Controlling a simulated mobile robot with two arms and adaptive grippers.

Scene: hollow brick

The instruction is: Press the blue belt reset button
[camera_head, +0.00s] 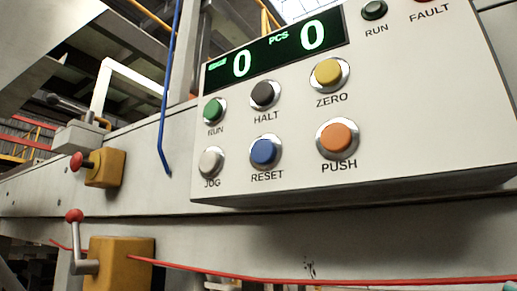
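The blue button labelled RESET (264,152) sits in the lower row of a pale control panel (420,130), in a silver ring, between the white JOG button (210,161) and the orange PUSH button (338,139). Above it are the green RUN button (213,110), the black HALT button (264,94) and the yellow ZERO button (328,73). A display (276,50) shows 0 and 0 with PCS. Nothing covers the blue button. Neither of my grippers is clearly in view.
Left of the panel, a yellow block with a red knob (76,161) and a lower crank with a red knob (74,215) stick out. A blue rod (167,100) hangs beside the panel. A red cord (300,280) runs below it. The space before the panel looks clear.

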